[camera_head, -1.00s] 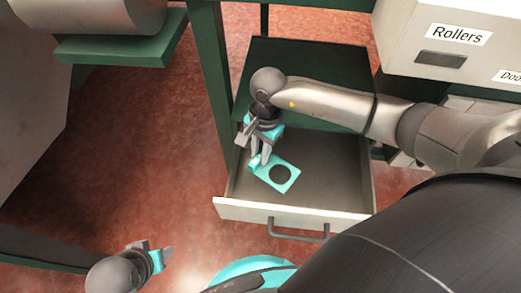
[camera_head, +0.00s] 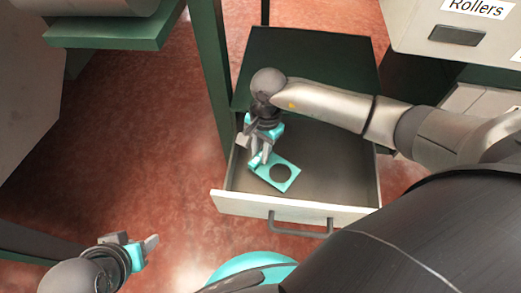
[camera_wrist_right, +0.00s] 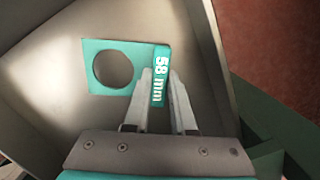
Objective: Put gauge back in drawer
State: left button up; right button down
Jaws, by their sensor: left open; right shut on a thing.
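The gauge (camera_head: 291,182) is a flat teal plate with a round hole and a "58 mm" label; it also shows in the right wrist view (camera_wrist_right: 139,55). My right gripper (camera_head: 258,160) is shut on the gauge's labelled end, inside the open drawer (camera_head: 335,181). In the right wrist view its fingers (camera_wrist_right: 163,90) lie on both sides of the label. The gauge is over the drawer floor; I cannot tell whether it touches it. My left gripper (camera_head: 150,250) is open and empty at the lower left, away from the drawer.
The drawer's pale front (camera_head: 240,206) has a dark handle (camera_head: 300,231). A green post (camera_head: 209,70) stands left of it. A pale cabinet labelled "Rollers" (camera_head: 455,35) is at the upper right. Red floor (camera_head: 150,150) is free on the left.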

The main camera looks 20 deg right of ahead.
jog(key=shift+f+b, duration=0.55)
jog(key=shift+f, duration=0.1)
dwell(0.8)
jog(key=shift+c, duration=1.3)
grip_release()
jog(key=shift+r, duration=0.1)
jog(key=shift+r+p, duration=3.2)
jog(key=shift+r, duration=0.8)
jog(key=shift+w+d, duration=0.1)
jog(key=shift+d, duration=0.1)
